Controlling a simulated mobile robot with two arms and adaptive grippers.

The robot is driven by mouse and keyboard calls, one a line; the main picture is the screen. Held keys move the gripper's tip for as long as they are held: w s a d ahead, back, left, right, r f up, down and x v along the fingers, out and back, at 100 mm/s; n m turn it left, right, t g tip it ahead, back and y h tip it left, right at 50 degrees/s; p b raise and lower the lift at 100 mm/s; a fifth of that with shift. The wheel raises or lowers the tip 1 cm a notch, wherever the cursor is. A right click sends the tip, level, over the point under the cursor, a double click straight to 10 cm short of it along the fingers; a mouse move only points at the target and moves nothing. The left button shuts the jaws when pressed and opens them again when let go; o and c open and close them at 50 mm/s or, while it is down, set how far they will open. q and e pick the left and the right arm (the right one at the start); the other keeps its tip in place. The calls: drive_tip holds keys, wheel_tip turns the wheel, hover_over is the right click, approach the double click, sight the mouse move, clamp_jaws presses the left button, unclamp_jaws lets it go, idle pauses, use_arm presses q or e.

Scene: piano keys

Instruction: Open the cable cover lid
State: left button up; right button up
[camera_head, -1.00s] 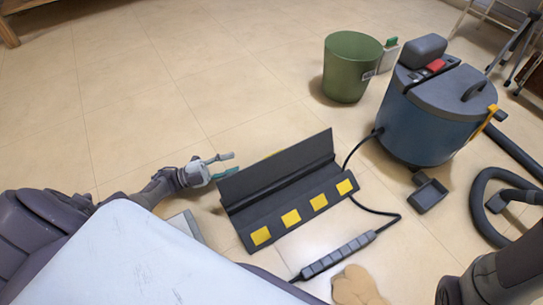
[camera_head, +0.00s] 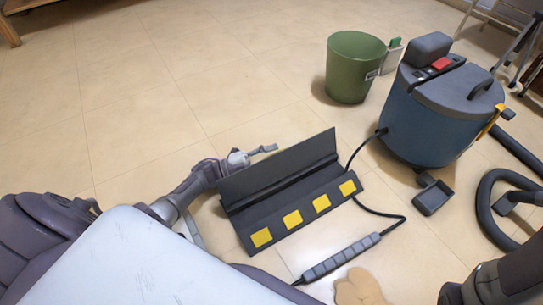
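The dark cable cover (camera_head: 300,217) lies on the floor in the middle of the head view, with yellow squares along its near strip. Its lid (camera_head: 279,167) stands raised along the far side, tilted up from the base, and the channel between them shows. My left gripper (camera_head: 262,151) is just behind the lid's upper left edge; its fingers point right. The lid hides part of it, and I cannot tell whether it touches the lid or how far its fingers are apart. My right gripper is not in view; only part of my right arm shows at bottom right.
A black cable runs through the cover to a power strip (camera_head: 341,257) and a blue vacuum cleaner (camera_head: 425,125). A green bin (camera_head: 352,70) stands behind. A tan object (camera_head: 358,288) lies at the bottom. The floor left of the cover is clear.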

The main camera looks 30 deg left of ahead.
use_arm(q)
clamp_jaws()
drive_tip(key=shift+s+d+r+m+g+p, duration=0.15)
drive_tip(key=shift+r+m+p, duration=0.1)
drive_tip(key=shift+m+p, duration=0.15)
drive_tip(key=shift+s+d+r+m+g+p, duration=0.15)
drive_tip(key=shift+r+m+p, duration=0.1)
drive_tip(key=shift+m+p, duration=0.15)
drive_tip(key=shift+s+d+r+m+g+p, duration=0.15)
drive_tip(key=shift+d+m+g+p, duration=0.2)
drive_tip(key=shift+m, duration=0.35)
